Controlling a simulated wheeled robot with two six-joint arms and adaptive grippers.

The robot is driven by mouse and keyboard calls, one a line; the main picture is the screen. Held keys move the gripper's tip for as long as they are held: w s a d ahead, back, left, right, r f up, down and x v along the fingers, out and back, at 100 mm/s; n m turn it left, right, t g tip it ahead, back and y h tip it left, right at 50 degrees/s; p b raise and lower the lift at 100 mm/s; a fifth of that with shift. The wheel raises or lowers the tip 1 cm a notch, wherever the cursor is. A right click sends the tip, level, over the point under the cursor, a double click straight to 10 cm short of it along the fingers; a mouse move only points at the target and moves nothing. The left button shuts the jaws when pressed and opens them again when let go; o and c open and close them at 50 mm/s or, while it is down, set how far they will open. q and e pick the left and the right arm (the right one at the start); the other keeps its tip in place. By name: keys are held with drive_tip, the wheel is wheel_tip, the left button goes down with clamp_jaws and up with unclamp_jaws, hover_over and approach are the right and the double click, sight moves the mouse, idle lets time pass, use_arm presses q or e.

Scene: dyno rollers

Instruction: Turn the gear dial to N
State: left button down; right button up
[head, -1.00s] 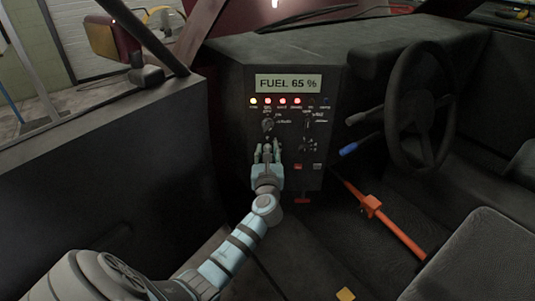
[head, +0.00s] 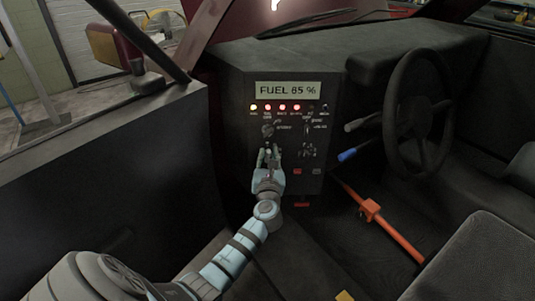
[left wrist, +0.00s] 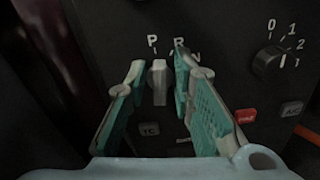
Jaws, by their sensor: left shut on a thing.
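The gear dial (left wrist: 158,84) is a pale grey upright knob on the dark dashboard panel in the left wrist view. The letters P (left wrist: 152,41), R (left wrist: 179,44) and N (left wrist: 196,58) are printed above it, from left to right. The knob's grip stands near vertical, roughly below P; its exact setting is hard to read. My left gripper (left wrist: 160,85) has one finger on each side of the knob and is shut on it. In the head view my left gripper (head: 268,155) reaches the panel's lower left and hides most of the dial. My right gripper is not in view.
Another rotary knob (left wrist: 268,60) with numbers is right of the dial. A red button (left wrist: 245,115) and a TC button (left wrist: 149,129) sit below. The fuel display (head: 288,90) and lit lamps (head: 282,107) are above. The steering wheel (head: 391,110) and orange lever (head: 400,239) are right.

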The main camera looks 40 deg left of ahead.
use_arm(q)
drive_tip(key=shift+r+m+p, duration=0.1)
drive_tip(key=shift+m+p, duration=0.55)
drive_tip(key=shift+m, duration=0.25)
drive_tip(key=m+p, duration=0.1)
drive_tip(key=m, duration=0.1)
drive_tip(key=shift+w+d+m+p, duration=0.1)
drive_tip(key=shift+d+m+p, duration=0.05)
drive_tip(key=shift+m+p, duration=0.55)
drive_tip(key=shift+m, duration=0.1)
drive_tip(key=shift+w+d+f+m+p, duration=0.1)
drive_tip(key=shift+f+m+p, duration=0.15)
drive_tip(key=shift+m+p, duration=0.95)
drive_tip(key=shift+d+f+m+p, duration=0.1)
drive_tip(key=shift+f+m+p, duration=0.15)
drive_tip(key=shift+m, duration=1.75)
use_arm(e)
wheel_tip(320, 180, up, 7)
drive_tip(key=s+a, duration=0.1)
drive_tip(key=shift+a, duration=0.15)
use_arm(q)
drive_tip(key=c, duration=1.7)
unclamp_jaws()
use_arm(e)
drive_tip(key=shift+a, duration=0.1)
